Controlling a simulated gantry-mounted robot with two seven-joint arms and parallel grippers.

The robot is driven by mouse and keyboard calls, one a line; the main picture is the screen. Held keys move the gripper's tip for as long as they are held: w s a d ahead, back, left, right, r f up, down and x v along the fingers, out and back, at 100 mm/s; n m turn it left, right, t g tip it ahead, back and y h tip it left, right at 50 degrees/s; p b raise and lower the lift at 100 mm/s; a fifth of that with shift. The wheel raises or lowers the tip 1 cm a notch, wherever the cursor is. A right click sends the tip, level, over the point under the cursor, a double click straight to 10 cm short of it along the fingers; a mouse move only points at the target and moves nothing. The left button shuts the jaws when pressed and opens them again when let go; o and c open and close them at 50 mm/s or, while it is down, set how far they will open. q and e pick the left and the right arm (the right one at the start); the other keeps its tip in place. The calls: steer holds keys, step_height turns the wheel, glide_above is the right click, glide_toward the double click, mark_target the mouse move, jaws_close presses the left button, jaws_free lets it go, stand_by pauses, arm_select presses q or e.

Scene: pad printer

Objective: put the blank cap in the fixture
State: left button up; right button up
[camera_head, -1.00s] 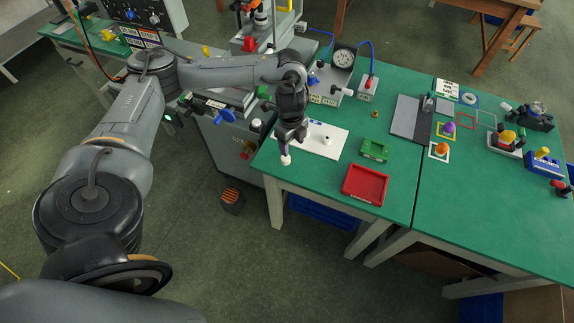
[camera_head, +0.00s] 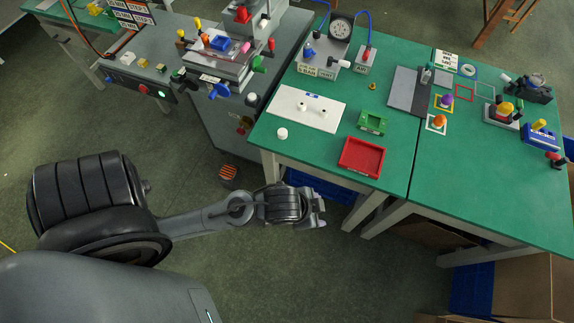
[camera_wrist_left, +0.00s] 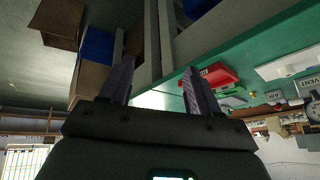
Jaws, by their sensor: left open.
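A small white cap (camera_head: 282,134) stands on the green table just off the front left of a white plate (camera_head: 285,98). Two small white caps (camera_head: 302,107) (camera_head: 323,113) stand on that plate. I cannot tell for certain which is the blank cap. The pad printer (camera_head: 222,66) stands left of the table; I cannot clearly make out the fixture on it. My left gripper (camera_head: 320,207) is in front of the table's near edge, away from the caps. In the left wrist view its fingers (camera_wrist_left: 162,88) are apart with nothing between them. My right gripper is not in view.
A red tray (camera_head: 342,156) and a green tray (camera_head: 373,122) lie right of the plate. A gauge unit (camera_head: 325,62) stands behind it. Coloured pieces and tools fill the right table. A dark orange-striped block (camera_head: 228,172) sits on the floor. Table legs stand close to my gripper.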

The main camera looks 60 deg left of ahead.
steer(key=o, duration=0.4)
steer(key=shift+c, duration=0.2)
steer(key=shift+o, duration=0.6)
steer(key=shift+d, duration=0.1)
arm_select(q)
steer(key=s+a+f+n+g, duration=0.1)
steer(key=s+a+n+g, duration=0.1)
steer(key=s, duration=0.4)
steer(key=shift+s+a+f+n+y, duration=0.2)
steer(key=shift+s+a+n+y, duration=0.25)
steer(key=shift+a, duration=0.7)
steer(key=shift+w, duration=0.15)
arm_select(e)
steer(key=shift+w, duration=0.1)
